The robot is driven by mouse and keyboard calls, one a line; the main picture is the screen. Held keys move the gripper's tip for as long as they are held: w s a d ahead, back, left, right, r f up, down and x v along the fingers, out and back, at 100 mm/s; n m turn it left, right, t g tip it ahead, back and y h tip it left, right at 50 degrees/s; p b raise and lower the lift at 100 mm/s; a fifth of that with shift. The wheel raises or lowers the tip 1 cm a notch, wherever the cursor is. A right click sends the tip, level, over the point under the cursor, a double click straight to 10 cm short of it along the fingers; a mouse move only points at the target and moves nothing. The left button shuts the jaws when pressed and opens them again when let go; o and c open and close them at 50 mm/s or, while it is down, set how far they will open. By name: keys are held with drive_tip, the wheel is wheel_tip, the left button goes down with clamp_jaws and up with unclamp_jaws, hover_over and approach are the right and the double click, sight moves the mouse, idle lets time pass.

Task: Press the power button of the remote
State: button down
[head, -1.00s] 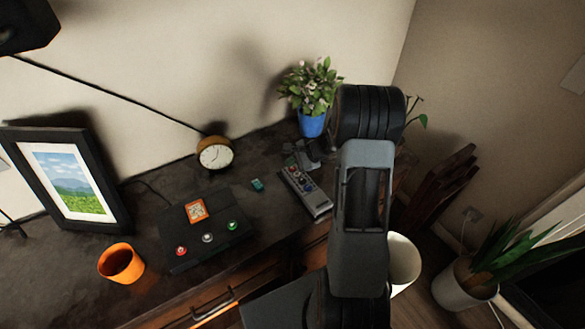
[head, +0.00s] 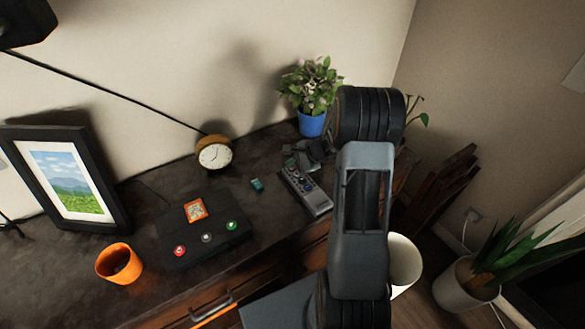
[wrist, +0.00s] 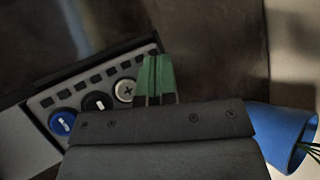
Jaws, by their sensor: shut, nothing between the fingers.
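The grey remote (head: 318,204) lies on the dark desk to the left of my arm in the head view. In the wrist view the remote (wrist: 20,140) fills the left side. It shows a blue round button (wrist: 62,122), a black one (wrist: 98,102) and a pale one with a plus (wrist: 125,91), beside a row of small dark keys. My gripper's green fingertips (wrist: 157,80) are together and empty, at the remote's end near the pale button. Whether they touch it I cannot tell. In the head view my gripper (head: 310,153) is small and dark at the remote's far end. I cannot make out the power symbol.
A blue flower pot (head: 312,122) stands behind the gripper; it also shows in the wrist view (wrist: 278,130). A clock (head: 214,155), a small teal object (head: 257,184), a black button box (head: 190,248), an orange cup (head: 119,264) and a picture frame (head: 112,190) stand further left.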

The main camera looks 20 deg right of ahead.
sight(292, 170)
idle(0.4)
drive_tip(key=shift+r+p, duration=0.55)
drive_tip(key=shift+r, duration=0.3)
drive_tip(key=shift+r, duration=0.1)
drive_tip(key=shift+r+p, duration=1.7)
drive_tip(key=shift+r, duration=0.7)
